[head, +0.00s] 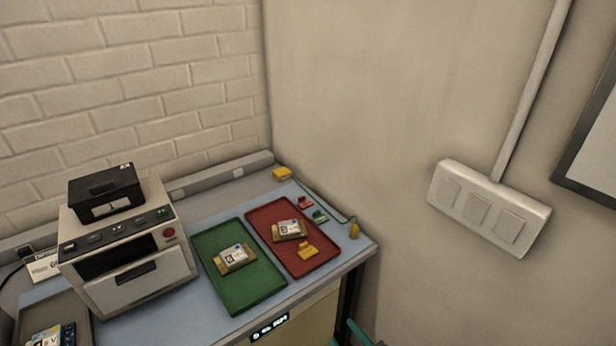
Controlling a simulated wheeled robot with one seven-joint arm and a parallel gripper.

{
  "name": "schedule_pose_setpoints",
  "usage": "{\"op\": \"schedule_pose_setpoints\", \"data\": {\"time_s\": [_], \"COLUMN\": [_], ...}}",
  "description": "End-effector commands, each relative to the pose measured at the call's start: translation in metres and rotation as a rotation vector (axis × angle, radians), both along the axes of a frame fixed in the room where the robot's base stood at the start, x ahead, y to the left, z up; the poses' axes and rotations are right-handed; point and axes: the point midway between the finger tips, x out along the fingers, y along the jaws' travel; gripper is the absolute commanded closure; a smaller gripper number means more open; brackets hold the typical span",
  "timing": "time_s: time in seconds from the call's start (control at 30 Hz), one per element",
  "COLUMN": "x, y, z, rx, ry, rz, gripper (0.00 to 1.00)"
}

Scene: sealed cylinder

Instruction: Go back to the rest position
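My gripper and arm do not show in the head view, so I cannot see what state the gripper is in. The view looks down on a corner workbench (190,322) with a blue-grey top. A green tray (262,291) on it holds one small labelled block (235,257). A red tray (318,262) beside it holds another labelled block (289,230) and a small yellow piece (307,250).
A grey machine (135,255) with a black box (104,193) on top stands at the left. A dark tray (80,309) with a device is at lower left. Walls close off the back and right; a switch panel (488,208) is on the right wall.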

Motion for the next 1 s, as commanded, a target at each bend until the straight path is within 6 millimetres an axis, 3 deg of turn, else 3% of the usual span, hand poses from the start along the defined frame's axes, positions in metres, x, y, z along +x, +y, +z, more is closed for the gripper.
{"op": "schedule_pose_setpoints", "data": {"time_s": [0.03,0.2,0.5,0.77,1.0], "x": [-0.01,-0.037,-0.102,-0.168,-0.229], "y": [-0.001,-0.007,-0.005,0.018,0.054], "z": [-0.015,-0.049,-0.084,-0.086,-0.065], "rx": [-0.083,-0.408,-0.999,-1.502,-1.935], "ry": [-0.009,-0.078,-0.18,-0.273,-0.379], "rz": [0.009,0.059,0.218,0.409,0.59], "gripper": [0.6,0.6,0.6,0.6,0.6]}}
